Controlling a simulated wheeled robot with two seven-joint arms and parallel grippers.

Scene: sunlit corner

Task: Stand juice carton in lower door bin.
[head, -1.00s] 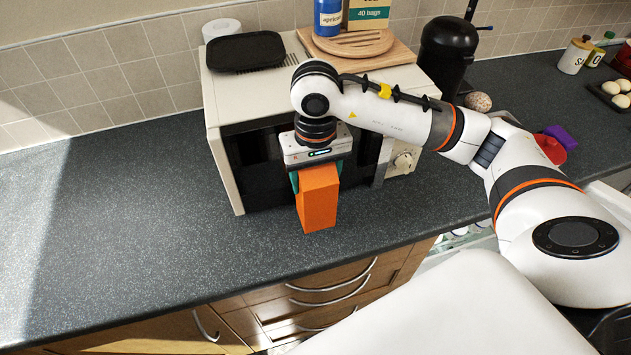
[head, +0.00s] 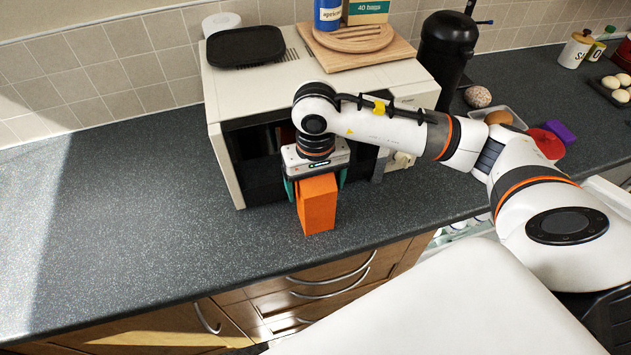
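The orange juice carton (head: 318,205) stands upright on the dark counter, in front of the microwave and near the counter's front edge. My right gripper (head: 316,187) points down over the carton's top from behind. Its teal fingers are on either side of the carton, spread a little wider than it, so the gripper looks open. The gripper body is just above and behind the carton. My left gripper is not in view. The lower door bin cannot be made out; only a narrow strip of pale items (head: 468,225) shows below the counter edge, behind my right arm.
The microwave (head: 222,150) stands close behind the carton, with a black tray (head: 246,46) and wooden boards (head: 365,50) on top. A black flask (head: 447,50), a red item (head: 548,143) and a purple item (head: 560,131) are to the right. The counter's left side (head: 120,220) is clear.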

